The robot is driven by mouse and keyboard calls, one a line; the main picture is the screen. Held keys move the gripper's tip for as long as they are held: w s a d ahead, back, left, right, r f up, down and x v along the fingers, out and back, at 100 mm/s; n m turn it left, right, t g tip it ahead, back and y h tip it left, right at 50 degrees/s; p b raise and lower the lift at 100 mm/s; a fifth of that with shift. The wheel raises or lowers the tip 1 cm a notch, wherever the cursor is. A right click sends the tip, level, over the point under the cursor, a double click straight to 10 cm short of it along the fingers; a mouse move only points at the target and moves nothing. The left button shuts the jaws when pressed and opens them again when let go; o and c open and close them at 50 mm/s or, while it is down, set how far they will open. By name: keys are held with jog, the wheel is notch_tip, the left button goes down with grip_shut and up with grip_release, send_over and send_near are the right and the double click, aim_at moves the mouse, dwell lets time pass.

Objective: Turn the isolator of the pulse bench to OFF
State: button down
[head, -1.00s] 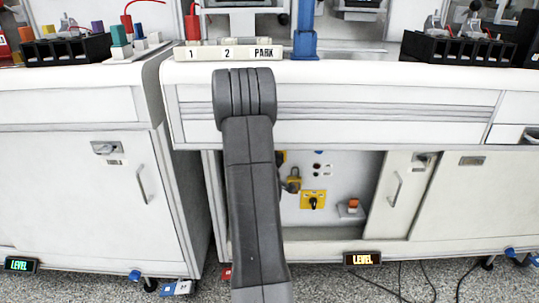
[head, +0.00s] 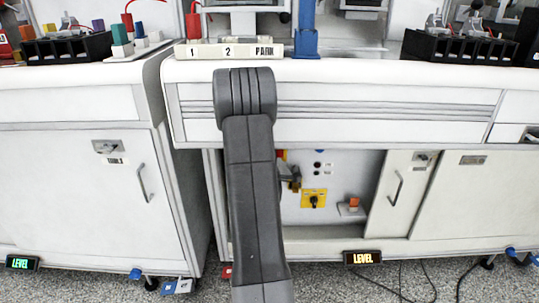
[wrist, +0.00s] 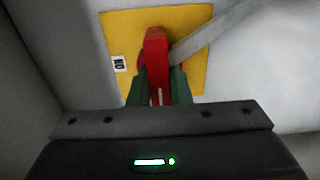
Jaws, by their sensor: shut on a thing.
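The isolator's red handle (wrist: 156,60) stands out from a yellow plate (wrist: 190,22) in the wrist view. A small label (wrist: 119,64), which seems to read ON turned sideways, is on the plate left of the handle. My gripper (wrist: 157,88) has its green fingers on both sides of the handle, shut on it. A grey metal strip (wrist: 205,30) runs from the handle to the upper right. In the head view, a bit of red and yellow (head: 281,155) shows beside my arm, which hides most of the isolator.
The isolator is inside an open cabinet bay under the bench. A yellow plate with a black knob (head: 313,199) and an orange-red switch (head: 353,204) are to its right. A cabinet side wall (wrist: 50,45) is close on the left in the wrist view. Cables lie on the floor.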

dwell(0.3)
jog(key=c, duration=1.3)
grip_release()
jog(key=shift+c, duration=0.2)
jog(key=shift+s, duration=0.1)
jog(key=s+p, duration=0.2)
jog(key=s, duration=1.1)
jog(key=shift+s, duration=0.35)
jog(key=w+b, duration=0.2)
jog(key=w, duration=1.2)
jog(key=shift+s, duration=0.1)
